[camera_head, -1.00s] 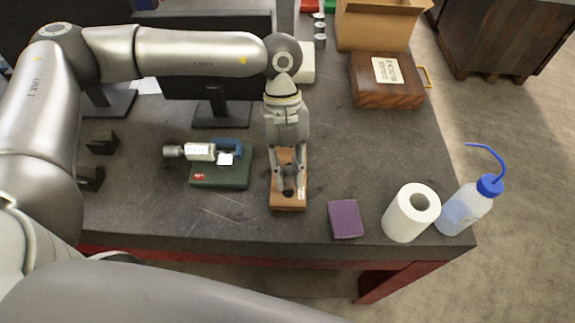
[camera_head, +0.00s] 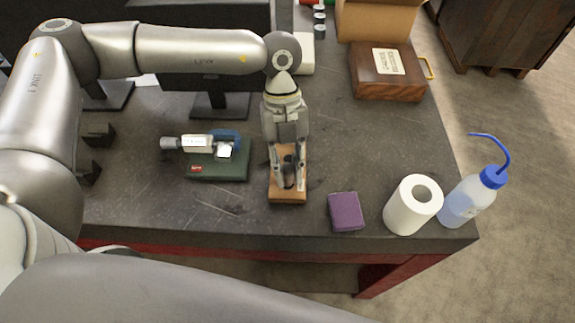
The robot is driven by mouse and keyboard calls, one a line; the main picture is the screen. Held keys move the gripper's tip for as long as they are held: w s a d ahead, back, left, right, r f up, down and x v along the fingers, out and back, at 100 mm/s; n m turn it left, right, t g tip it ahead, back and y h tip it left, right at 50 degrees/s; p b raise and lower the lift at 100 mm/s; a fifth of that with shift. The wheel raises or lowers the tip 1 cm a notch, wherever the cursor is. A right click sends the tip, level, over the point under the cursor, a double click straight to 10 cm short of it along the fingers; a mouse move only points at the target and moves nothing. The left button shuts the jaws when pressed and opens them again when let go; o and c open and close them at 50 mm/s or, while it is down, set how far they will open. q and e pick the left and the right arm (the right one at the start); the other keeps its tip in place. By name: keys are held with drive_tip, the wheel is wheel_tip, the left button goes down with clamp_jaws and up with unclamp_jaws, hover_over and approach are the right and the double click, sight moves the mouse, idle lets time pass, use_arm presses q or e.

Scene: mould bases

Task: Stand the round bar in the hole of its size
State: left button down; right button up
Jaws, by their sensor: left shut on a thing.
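A wooden block (camera_head: 288,198), the mould base, lies near the front middle of the table. My left gripper (camera_head: 288,184) points down over it, its fingers shut on a small dark thing between the tips, which looks like the round bar (camera_head: 288,177). The fingers cover most of the bar and the middle of the block. The holes do not show clearly, and I cannot tell whether the bar's lower end is in a hole or above one. My right gripper is not in view.
A micrometer (camera_head: 205,143) on a green case (camera_head: 220,168) lies left of the block. A purple pad (camera_head: 345,211), a white paper roll (camera_head: 404,212) and a wash bottle (camera_head: 466,203) stand to the right. A wooden box (camera_head: 385,86) sits behind. Table between is clear.

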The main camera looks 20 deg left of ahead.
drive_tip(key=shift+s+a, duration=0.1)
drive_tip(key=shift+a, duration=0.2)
use_arm(q)
drive_tip(key=shift+f+b, duration=0.3)
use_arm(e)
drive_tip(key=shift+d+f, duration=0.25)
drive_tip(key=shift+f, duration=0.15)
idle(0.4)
use_arm(q)
drive_tip(key=shift+f+b, duration=0.9)
drive_tip(key=shift+f, duration=0.25)
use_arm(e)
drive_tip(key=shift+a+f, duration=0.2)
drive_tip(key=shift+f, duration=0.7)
use_arm(q)
drive_tip(key=c, duration=1.2)
unclamp_jaws()
drive_tip(key=shift+w+r, duration=0.1)
drive_tip(key=shift+r, duration=0.1)
drive_tip(key=v, duration=1.1)
drive_tip(key=shift+r, duration=0.35)
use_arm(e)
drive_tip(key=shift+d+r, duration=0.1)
